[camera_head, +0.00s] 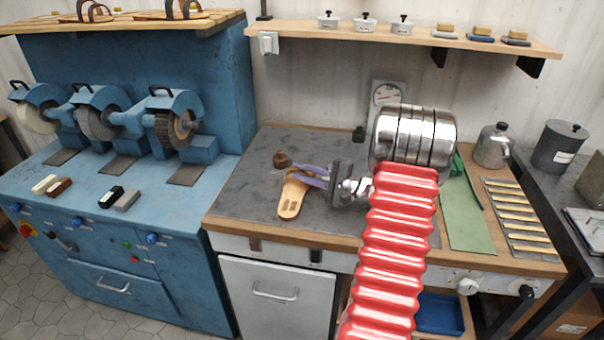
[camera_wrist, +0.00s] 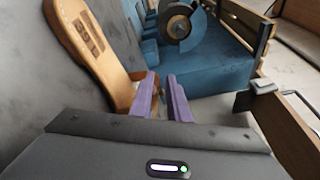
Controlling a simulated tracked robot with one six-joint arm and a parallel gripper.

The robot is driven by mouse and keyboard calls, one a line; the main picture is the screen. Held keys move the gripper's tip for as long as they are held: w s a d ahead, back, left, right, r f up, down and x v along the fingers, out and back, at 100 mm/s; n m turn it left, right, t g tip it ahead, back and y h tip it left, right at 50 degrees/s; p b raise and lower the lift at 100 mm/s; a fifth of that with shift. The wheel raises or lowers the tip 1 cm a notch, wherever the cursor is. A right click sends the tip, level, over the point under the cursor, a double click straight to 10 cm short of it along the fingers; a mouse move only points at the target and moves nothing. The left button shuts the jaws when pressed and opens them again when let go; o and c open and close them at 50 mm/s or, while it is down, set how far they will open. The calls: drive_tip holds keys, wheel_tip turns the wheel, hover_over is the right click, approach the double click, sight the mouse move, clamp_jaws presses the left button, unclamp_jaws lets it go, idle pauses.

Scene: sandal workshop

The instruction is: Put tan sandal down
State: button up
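The tan sandal (camera_head: 291,197) is at the left part of the grey work mat, its dark-marked end toward the front edge. My gripper (camera_head: 303,172) has purple fingers that reach over the far end of the sandal from the right. In the wrist view my gripper (camera_wrist: 161,77) shows a narrow gap between the fingers, with tan showing near their bases. Whether they pinch the sandal or stand apart from it is not clear.
The grey mat (camera_head: 245,190) is clear to the left. Blue grinding machines (camera_head: 100,115) stand further left. A green sheet (camera_head: 468,222) and a slatted rack (camera_head: 520,215) lie right of my arm.

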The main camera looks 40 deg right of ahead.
drive_tip(key=shift+o, duration=0.7)
drive_tip(key=shift+s, duration=0.15)
drive_tip(key=v, duration=1.1)
drive_tip(key=shift+s+d, duration=0.2)
drive_tip(key=shift+s, duration=0.15)
